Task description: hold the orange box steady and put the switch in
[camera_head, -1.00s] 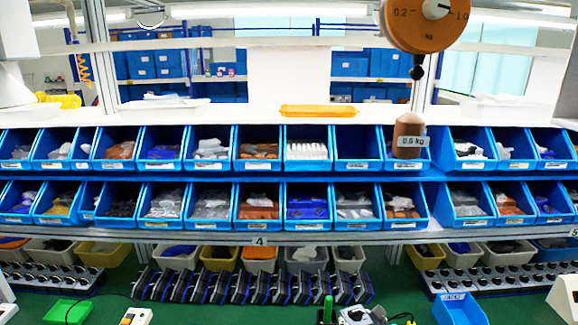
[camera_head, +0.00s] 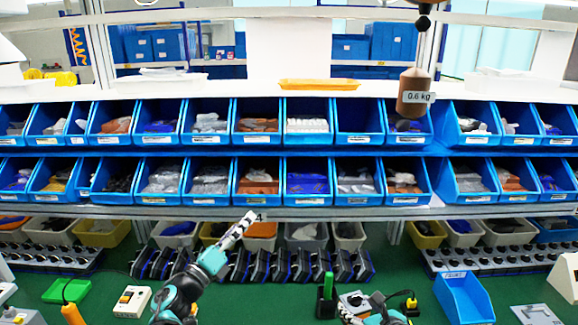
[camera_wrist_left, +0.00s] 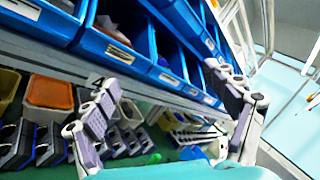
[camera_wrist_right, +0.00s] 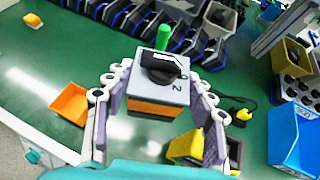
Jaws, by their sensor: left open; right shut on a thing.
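A grey rotary switch (camera_wrist_right: 165,82) with a black knob and an orange lower part sits between my right gripper's fingers in the right wrist view. My right gripper (camera_wrist_right: 158,88) is shut on it. An open orange box (camera_wrist_right: 70,103) stands on the green table at the left of the right wrist view, apart from the gripper. My left gripper (camera_head: 240,230) is raised toward the bins; in the left wrist view (camera_wrist_left: 170,92) it is open and empty.
A green post (camera_head: 327,286) stands behind the switch. A blue bin (camera_head: 465,298) is to the right. A white button box (camera_head: 132,301) and a green plate (camera_head: 66,291) lie left. A 0.6 kg weight (camera_head: 414,92) hangs in front of the shelf bins.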

